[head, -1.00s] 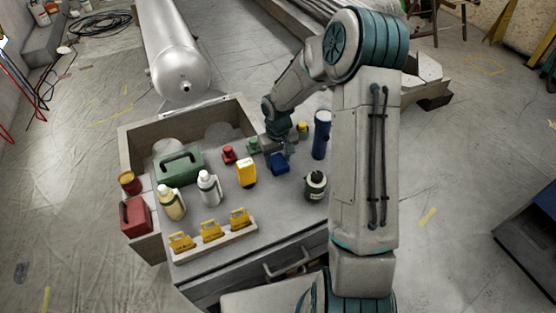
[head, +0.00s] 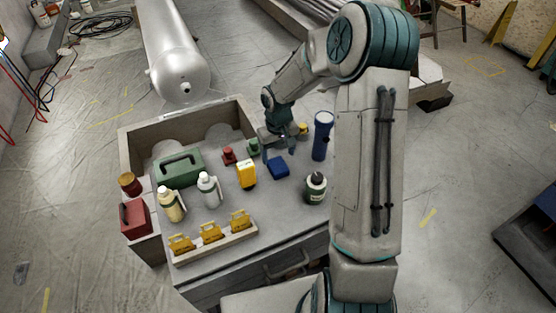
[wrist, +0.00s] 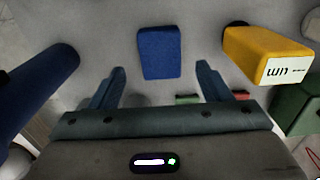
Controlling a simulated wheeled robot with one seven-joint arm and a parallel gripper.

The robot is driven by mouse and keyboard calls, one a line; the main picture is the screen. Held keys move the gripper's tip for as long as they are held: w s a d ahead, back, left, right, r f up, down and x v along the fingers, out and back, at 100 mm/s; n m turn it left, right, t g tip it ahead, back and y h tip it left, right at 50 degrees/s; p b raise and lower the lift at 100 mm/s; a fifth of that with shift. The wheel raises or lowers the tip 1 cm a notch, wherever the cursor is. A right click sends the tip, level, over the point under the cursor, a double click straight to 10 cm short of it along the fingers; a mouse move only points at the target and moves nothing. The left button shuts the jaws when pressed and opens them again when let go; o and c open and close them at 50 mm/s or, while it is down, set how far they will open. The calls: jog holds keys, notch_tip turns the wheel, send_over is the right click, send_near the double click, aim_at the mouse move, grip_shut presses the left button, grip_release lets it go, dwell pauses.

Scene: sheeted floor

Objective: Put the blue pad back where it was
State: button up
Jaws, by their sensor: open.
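The blue pad (head: 278,167) lies flat on the grey worktop, between the yellow block and the blue cylinder. In the wrist view the blue pad (wrist: 159,52) lies beyond my fingertips, centred between them and apart from both. My gripper (head: 279,149) is above the worktop at the pad's far side. In the wrist view my gripper (wrist: 160,72) has its two fingers spread with nothing between them.
A yellow block (head: 246,174) stands left of the pad, and a blue cylinder (head: 322,136) stands right of it. Red (head: 229,155) and green (head: 253,147) pieces are near my gripper. A dark bottle (head: 315,188) stands toward the front. Bare worktop lies in front of the pad.

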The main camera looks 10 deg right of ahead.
aim_at(278, 165)
jog(key=s+r+m+t+h, duration=0.1)
jog(key=s+r, duration=0.5)
jog(key=r, duration=0.2)
jog(key=s+r, duration=0.5)
jog(key=r, duration=0.4)
jog(key=s+r+m+t+y, duration=0.1)
jog(key=s+r, duration=0.1)
jog(key=s, duration=1.1)
jog(key=shift+r+t, duration=0.3)
jog(key=shift+t, duration=0.1)
jog(key=shift+s+a, duration=0.1)
